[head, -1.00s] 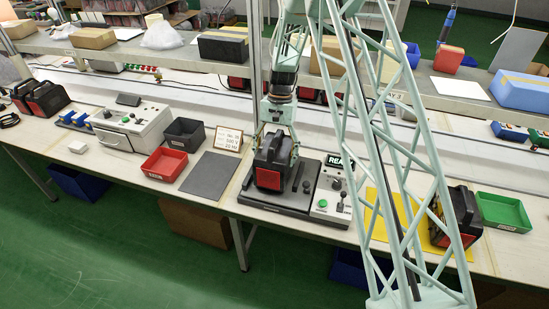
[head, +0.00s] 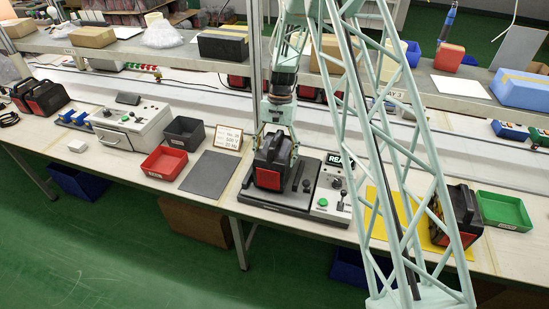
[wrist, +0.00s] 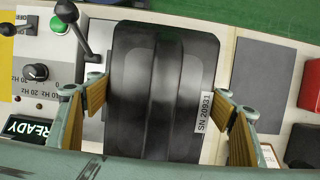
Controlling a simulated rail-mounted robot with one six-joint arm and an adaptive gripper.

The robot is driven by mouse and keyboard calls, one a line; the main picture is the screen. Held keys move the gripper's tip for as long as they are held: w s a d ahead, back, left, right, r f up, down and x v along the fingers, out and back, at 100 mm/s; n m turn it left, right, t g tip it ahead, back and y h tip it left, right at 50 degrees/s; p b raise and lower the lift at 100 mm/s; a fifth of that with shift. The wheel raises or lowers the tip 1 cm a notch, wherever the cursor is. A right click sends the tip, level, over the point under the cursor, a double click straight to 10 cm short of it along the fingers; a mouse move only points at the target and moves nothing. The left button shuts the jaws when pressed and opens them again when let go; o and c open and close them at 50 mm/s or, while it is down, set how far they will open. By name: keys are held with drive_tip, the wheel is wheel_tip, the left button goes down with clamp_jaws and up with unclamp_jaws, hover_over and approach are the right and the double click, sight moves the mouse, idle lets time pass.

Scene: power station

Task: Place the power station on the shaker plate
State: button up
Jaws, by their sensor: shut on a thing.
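A black power station (head: 271,163) with a red front panel is upright over the left part of the dark shaker plate (head: 293,206). Its underside is at or very close to the plate; I cannot tell for sure that it touches. My gripper (head: 277,139) comes down from above and is shut on the power station. In the wrist view, the fingers of my gripper (wrist: 166,108) lie on both sides of the power station (wrist: 160,80), with a label "SN 20931" near its right side. The shaker's control panel (head: 333,190) has a green button, a lever, and a READY display.
A grey mat (head: 210,173), a red bin (head: 164,163) and a dark bin (head: 184,133) stand left of the shaker. To the right, another power station (head: 462,215) stands on a yellow mat (head: 375,200), beside a green bin (head: 504,211). A shelf runs behind.

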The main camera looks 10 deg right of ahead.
sight(276, 138)
drive_tip(key=shift+r, duration=0.1)
drive_tip(key=o, duration=1.7)
drive_tip(key=shift+o, duration=0.7)
drive_tip(key=shift+s, duration=0.1)
drive_tip(key=shift+v, duration=6)
